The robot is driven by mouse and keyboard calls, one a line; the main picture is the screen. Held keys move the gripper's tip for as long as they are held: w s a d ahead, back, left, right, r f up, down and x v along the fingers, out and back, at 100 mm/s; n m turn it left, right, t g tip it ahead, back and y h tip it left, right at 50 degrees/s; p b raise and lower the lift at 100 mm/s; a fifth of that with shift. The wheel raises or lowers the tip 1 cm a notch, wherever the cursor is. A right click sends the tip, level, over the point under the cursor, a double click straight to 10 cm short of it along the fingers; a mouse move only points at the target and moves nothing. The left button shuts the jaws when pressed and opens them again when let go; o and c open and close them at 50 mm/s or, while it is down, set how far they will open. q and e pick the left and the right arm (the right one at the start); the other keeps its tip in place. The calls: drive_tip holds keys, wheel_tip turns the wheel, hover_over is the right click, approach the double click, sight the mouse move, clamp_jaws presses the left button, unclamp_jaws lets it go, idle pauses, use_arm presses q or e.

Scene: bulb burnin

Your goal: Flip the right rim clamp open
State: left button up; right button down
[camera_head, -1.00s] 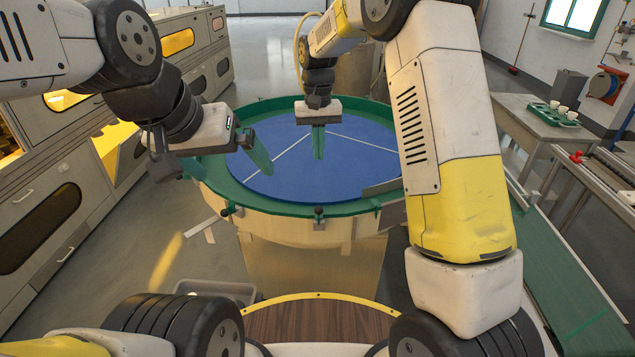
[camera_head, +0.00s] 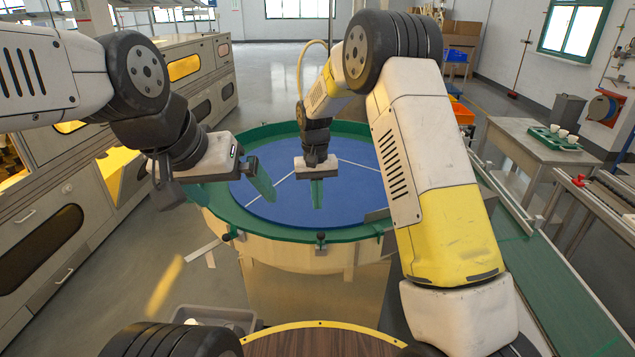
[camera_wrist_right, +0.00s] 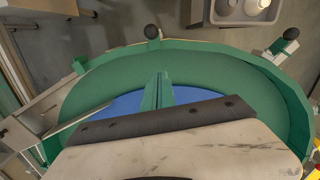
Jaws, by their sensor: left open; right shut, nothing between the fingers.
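A round table with a green rim (camera_head: 286,233) and a blue disc (camera_head: 345,180) stands in front of me. Two rim clamps with black knobs sit on its near edge: the left one (camera_head: 226,237) and the right one (camera_head: 321,241). In the right wrist view the right clamp (camera_wrist_right: 152,32) and the left clamp (camera_wrist_right: 291,34) show at the top. Both knobs stand up from the rim. My right gripper (camera_head: 317,193) is shut and empty over the disc, apart from the right clamp and beyond it. My left gripper (camera_head: 230,186) is open over the left rim.
A grey bin (camera_head: 215,316) lies on the floor at the near left. A row of cabinets (camera_head: 60,225) runs along the left. A side table (camera_head: 525,140) with a green tray (camera_head: 553,138) and a green conveyor (camera_head: 545,270) are at the right.

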sight(321, 238)
drive_tip(key=s+f, duration=0.3)
drive_tip(key=f, duration=0.1)
drive_tip(key=shift+s+d+f, duration=0.1)
drive_tip(key=shift+s+d, duration=0.1)
drive_tip(key=shift+d, duration=0.1)
drive_tip(key=shift+s, duration=0.35)
